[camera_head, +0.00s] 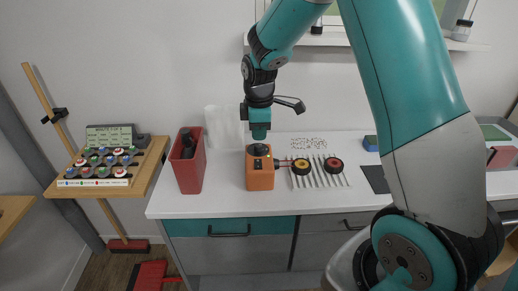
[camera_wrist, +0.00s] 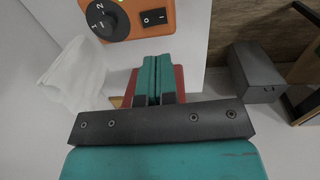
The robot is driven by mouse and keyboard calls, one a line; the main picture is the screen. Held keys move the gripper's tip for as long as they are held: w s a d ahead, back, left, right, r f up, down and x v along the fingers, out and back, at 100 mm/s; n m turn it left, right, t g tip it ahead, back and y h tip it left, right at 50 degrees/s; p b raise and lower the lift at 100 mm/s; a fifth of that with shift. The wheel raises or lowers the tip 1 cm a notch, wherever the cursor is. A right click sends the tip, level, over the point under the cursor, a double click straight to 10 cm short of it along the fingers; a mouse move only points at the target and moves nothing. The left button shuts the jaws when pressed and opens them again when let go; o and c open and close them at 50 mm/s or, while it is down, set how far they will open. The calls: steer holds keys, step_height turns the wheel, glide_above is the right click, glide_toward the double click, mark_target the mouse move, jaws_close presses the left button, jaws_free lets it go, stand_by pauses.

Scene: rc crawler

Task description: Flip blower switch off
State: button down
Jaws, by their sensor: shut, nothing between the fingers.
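A black rocker switch (camera_wrist: 154,18) marked with a line and a circle sits right of a black numbered dial (camera_wrist: 108,20); a green light shows above the dial. I cannot tell which side of the rocker is pressed. My gripper (camera_head: 260,136) hangs over the box's top in the head view.
A red bin (camera_head: 189,168) stands left of the box. A rack with thin bars (camera_head: 333,178) and two round pieces lies to the right. White cloth or paper (camera_head: 223,124) is behind the bin.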

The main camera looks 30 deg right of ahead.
steer(key=shift+s+a+r, duration=0.1)
steer(key=shift+s+r, duration=0.1)
steer(key=shift+r, duration=1.6)
steer(key=shift+a, duration=0.1)
steer(key=s+a+r+m+y, duration=0.2)
steer(key=s+a+r, duration=0.2)
steer(key=s+a, duration=0.5)
steer(key=s+a+r+m+y, duration=0.2)
steer(key=s+a+r, duration=0.2)
steer(key=s+a, duration=0.6)
steer(key=s, duration=0.7)
steer(key=shift+s+a+r+m+g+y, duration=0.2)
steer(key=shift+r+m+g+y, duration=0.1)
steer(key=shift+m, duration=0.1)
steer(key=shift+d, duration=0.1)
